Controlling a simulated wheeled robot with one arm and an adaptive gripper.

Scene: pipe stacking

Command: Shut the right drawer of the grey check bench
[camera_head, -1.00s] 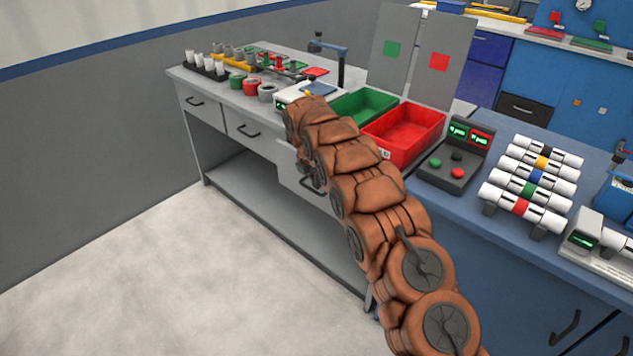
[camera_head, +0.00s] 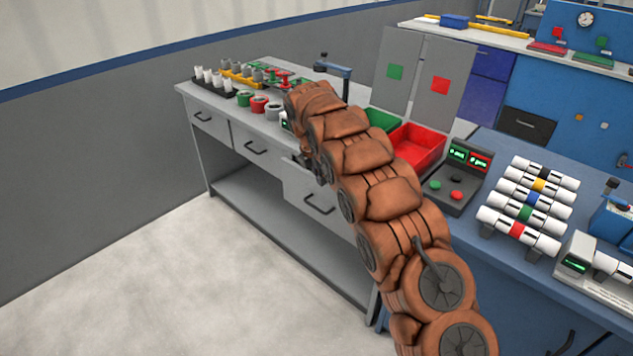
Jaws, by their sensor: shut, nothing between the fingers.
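The grey check bench (camera_head: 228,192) stands left of centre with a row of drawers under its top. Its right drawer (camera_head: 297,186) has a grey front with a dark bar handle (camera_head: 319,204). This front sits lower in the picture than the drawer beside it and looks pulled out; how far is hard to tell. My brown arm crosses in front of the drawer's upper right part. My gripper (camera_head: 303,160) shows only as a small dark part by the drawer's top edge, shut and with no object visible. Its fingertips and any contact with the drawer are hidden behind my arm.
The left drawer (camera_head: 204,118) and middle drawer (camera_head: 256,146) look shut. A blue bench (camera_head: 487,242) with a rack of white pipes stands at right. The floor in front is clear.

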